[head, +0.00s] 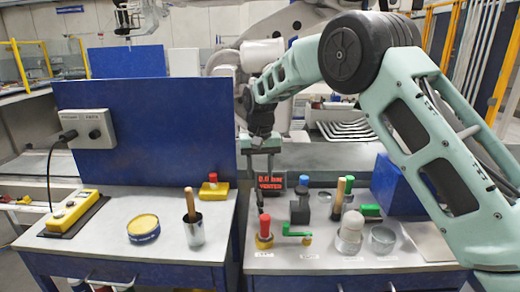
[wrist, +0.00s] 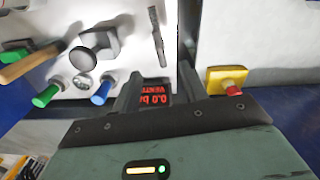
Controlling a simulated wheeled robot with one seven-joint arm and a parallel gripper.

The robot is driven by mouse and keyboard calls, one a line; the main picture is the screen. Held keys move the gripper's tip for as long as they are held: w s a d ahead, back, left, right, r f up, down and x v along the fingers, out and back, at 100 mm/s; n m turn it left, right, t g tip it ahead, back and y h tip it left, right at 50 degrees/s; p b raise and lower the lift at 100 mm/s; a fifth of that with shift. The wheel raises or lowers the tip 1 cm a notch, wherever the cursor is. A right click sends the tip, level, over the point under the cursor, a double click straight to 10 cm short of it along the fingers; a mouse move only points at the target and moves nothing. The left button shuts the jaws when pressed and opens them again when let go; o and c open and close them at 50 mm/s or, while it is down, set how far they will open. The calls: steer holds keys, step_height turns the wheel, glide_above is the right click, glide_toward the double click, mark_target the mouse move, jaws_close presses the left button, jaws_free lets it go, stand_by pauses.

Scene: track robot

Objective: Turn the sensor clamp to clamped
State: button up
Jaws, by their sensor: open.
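I cannot tell for sure which fitting is the sensor clamp; the labels on the right bench are too small to read. A candidate is the grey block with a round knob (wrist: 95,48), which is left of my gripper in the wrist view. My gripper (head: 261,166) hangs over the back left of the right bench, in front of a display (head: 271,182) with red text. In the wrist view its fingers (wrist: 160,92) are apart and empty, with the display (wrist: 156,88) between them. A red-handled fitting (head: 264,229) and a green-handled lever (head: 296,231) stand nearer the front.
A blue-capped post (head: 304,180), a wooden handle (head: 338,195), a grey dome (head: 349,232) and a metal cup (head: 382,240) crowd the right bench. A yellow block with a red button (head: 213,187) sits on the left bench. A blue panel (head: 140,135) stands upright at left.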

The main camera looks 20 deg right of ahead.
step_height(320, 180, up, 8)
stand_by(0.5)
steer(key=s+a+f+n+y, duration=0.1)
steer(key=s+a+n, duration=0.3)
steer(key=s, duration=0.7)
steer(key=s+a+n, duration=0.1)
steer(key=s+a, duration=0.5)
steer(key=s, duration=0.5)
steer(key=s+d+f+n, duration=0.2)
steer(key=s+f, duration=0.1)
steer(key=s, duration=0.7)
steer(key=s+d+f+n, duration=0.2)
steer(key=s+f, duration=0.1)
steer(key=s, duration=0.7)
steer(key=shift+s+n, duration=0.3)
